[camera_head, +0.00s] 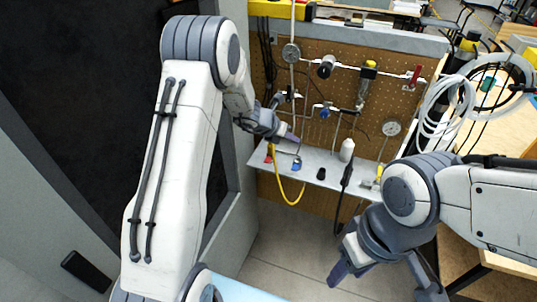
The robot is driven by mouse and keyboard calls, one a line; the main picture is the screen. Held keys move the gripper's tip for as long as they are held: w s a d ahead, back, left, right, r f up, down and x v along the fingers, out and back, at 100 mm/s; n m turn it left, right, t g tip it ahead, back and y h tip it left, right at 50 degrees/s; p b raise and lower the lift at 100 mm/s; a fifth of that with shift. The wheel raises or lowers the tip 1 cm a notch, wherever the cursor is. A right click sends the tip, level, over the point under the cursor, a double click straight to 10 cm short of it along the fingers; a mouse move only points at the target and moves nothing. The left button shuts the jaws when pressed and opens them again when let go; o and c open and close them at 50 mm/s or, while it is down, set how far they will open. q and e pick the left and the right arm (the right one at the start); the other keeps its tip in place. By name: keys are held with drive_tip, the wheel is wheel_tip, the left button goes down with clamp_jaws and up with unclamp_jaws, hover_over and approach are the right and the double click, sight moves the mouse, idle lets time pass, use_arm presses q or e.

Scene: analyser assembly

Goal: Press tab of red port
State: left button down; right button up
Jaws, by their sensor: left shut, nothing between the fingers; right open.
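The red port (268,157) is a small red piece at the left end of the grey shelf (325,170). Its tab is too small to make out. A yellow tube (281,180) hangs down just beside it. My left gripper (291,137) is shut and empty, its purple fingertips above and a little right of the red port in the picture. I cannot tell whether it touches anything. My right gripper (385,282) is open and empty, low in front of the shelf at the right.
A blue port (296,164), a black piece (321,174) and a white bottle (347,150) are along the shelf. Behind it stands a pegboard (320,105) with gauges and valves. Coiled white hose (447,105) hangs at the right. The floor below the shelf is clear.

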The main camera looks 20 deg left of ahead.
use_arm(q)
drive_tip(key=w+a+f+n+t+y, duration=0.1)
drive_tip(key=w+a+f+n+y, duration=0.1)
drive_tip(key=a+n, duration=0.5)
drive_tip(key=w+a+f, duration=0.1)
drive_tip(key=a, duration=0.2)
drive_tip(key=shift+f+p, duration=0.4)
drive_tip(key=b, duration=0.6)
approach(273, 155)
drive_tip(key=x, duration=0.4)
drive_tip(key=shift+w+r, duration=0.15)
drive_tip(key=shift+f+b, duration=0.55)
drive_tip(key=shift+b, duration=0.15)
drive_tip(key=shift+f, duration=0.1)
drive_tip(key=shift+f+b, duration=0.3)
drive_tip(key=shift+b, duration=0.2)
